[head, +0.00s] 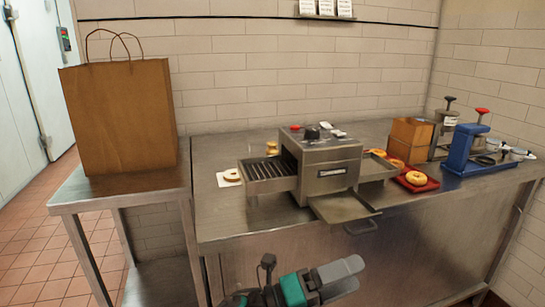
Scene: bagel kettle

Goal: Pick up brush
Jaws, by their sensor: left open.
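I cannot pick out a brush with certainty. A small pale object (518,152) lies at the far right end of the steel counter, beyond the blue press, and is too small to identify. My left gripper (343,279) is at the bottom middle, in front of the counter's front edge and well away from that object. Its grey fingers are open, and I see nothing between them. My right gripper is not in view.
A conveyor toaster (327,165) stands mid-counter (225,205), its front tray jutting out. A paper bag (120,115) stands left. The counter's front left is clear.

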